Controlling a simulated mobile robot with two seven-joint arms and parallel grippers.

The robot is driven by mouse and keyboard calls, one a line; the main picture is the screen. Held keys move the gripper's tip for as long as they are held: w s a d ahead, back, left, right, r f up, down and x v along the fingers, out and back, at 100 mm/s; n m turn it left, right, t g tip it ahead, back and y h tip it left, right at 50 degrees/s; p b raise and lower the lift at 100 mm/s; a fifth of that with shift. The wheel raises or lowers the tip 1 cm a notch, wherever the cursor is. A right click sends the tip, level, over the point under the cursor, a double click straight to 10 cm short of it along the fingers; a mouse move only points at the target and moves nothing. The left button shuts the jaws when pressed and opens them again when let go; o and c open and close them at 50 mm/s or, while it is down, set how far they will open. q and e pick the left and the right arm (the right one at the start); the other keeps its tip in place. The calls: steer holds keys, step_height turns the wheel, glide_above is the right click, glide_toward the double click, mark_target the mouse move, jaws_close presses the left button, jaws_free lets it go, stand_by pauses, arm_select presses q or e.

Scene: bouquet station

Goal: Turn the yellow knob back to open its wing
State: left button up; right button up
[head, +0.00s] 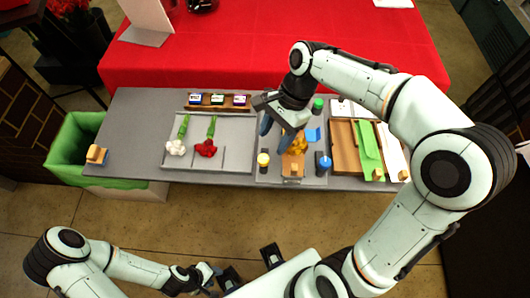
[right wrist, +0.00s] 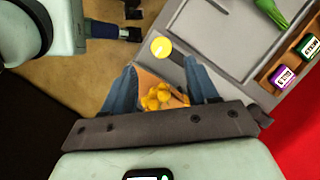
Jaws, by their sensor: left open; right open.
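The yellow knob (head: 263,157) stands at the front left of a grey station plate; the right wrist view shows its round top (right wrist: 161,47) ahead of my right fingers. My right gripper (head: 273,138) is above the plate, apart from the knob. Its blue fingers (right wrist: 160,72) are spread and appear empty. I cannot make out the yellow knob's wing clearly. My left gripper (head: 213,275) is open, away from the table.
A blue knob (head: 324,163) and a green knob (head: 318,104) stand at the plate's right side. Left is a tray (head: 236,130) with white flowers (head: 175,148) and red flowers (head: 206,148). Wrapping sheets (head: 368,150) lie right. A green-lined bin (head: 75,145) is far left.

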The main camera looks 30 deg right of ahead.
mark_target(264, 158)
steer(key=b+x, duration=0.1)
steer(key=x, duration=0.6)
steer(key=shift+w+a+f, duration=0.1)
steer(key=shift+f, duration=0.1)
steer(key=c, duration=1)
